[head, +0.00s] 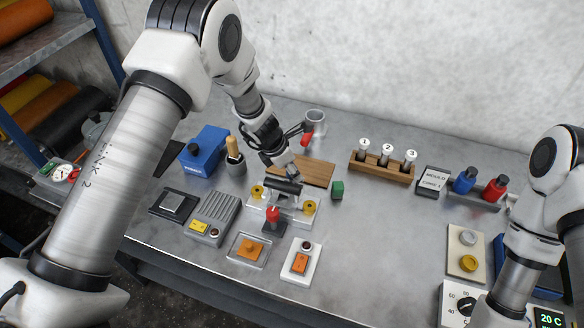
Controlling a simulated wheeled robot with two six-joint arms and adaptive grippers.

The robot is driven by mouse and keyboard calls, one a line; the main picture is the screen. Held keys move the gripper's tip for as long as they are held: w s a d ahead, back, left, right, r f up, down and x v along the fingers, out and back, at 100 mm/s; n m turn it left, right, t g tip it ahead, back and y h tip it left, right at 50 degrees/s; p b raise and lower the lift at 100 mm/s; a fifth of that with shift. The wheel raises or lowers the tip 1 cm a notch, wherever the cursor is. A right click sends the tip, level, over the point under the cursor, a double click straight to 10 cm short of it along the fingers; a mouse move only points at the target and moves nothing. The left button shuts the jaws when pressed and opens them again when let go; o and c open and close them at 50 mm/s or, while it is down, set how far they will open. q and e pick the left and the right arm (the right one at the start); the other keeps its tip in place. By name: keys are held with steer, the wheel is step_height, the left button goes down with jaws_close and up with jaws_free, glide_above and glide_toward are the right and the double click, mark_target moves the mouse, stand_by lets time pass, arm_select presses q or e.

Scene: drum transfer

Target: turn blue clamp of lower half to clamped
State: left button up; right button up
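A clear fixture (298,216) stands at the middle of the bench, with a dark cylinder (284,186) across its top. Yellow knobs (257,191) sit at its two ends, and a red knob (272,213) on a dark base is at its front. I cannot make out a blue clamp on it; it may be hidden or too small. My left gripper (288,160) reaches down just above and behind the dark cylinder. Its fingertips are small and dark, so neither their opening nor contact is clear. My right arm comes in at the right; its gripper is outside the picture.
A blue box (203,152) and a cup with a wooden handle (234,160) stand left of the fixture. A wooden rack (381,170) stands behind. Orange-topped pieces (249,249) lie in front.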

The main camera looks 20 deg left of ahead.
arm_select(q)
steer(key=c, duration=0.6)
steer(key=shift+a, duration=0.1)
